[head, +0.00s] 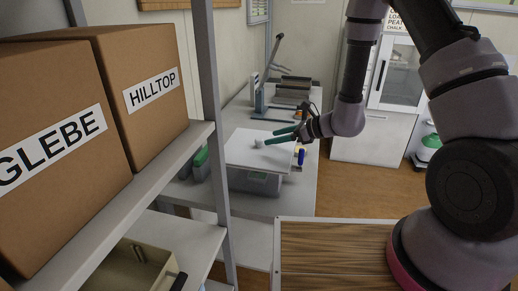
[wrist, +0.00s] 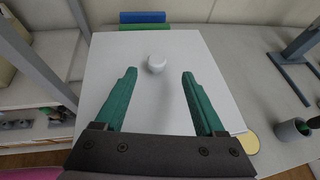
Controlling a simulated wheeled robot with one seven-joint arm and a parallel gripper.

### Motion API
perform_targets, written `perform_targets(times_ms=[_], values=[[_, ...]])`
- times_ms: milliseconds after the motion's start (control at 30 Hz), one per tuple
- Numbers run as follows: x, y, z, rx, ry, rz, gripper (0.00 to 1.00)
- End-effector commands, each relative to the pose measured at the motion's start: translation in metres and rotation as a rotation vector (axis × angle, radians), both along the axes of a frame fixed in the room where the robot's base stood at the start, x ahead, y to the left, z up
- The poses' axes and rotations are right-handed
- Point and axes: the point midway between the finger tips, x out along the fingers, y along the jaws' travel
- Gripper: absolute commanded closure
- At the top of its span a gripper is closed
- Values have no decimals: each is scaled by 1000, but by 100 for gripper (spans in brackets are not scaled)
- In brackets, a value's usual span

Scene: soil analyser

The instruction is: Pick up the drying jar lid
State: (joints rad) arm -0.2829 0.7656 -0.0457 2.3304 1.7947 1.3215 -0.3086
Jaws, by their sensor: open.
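The drying jar lid looks like a flat white square plate (head: 245,155) with a small round white knob (head: 259,143). It lies on top of a grey box-like body (head: 255,182) on the bench. In the wrist view the plate (wrist: 215,75) fills the middle and its knob (wrist: 156,64) shows near the fingertips. My gripper (head: 269,137) is open and empty, with green fingers over the plate. In the wrist view my gripper (wrist: 159,74) has the knob centred between the finger lines, around tip level or just beyond. I cannot tell the height gap.
Blue (wrist: 142,17) and green (wrist: 132,27) items lie beyond the plate's far edge. A dark cup (wrist: 292,130) and a yellow disc (wrist: 250,143) are at right. A blue stand (head: 260,100) stands further back on the bench. A shelf post (head: 208,90) and boxes (head: 145,85) are left.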

Motion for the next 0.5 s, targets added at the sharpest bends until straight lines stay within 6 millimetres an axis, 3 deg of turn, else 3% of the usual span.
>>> perform_targets(times_ms=[300,500], values=[[9,37,-16,0,-1,3,28],[13,47,-21,0,-1,0,28]])
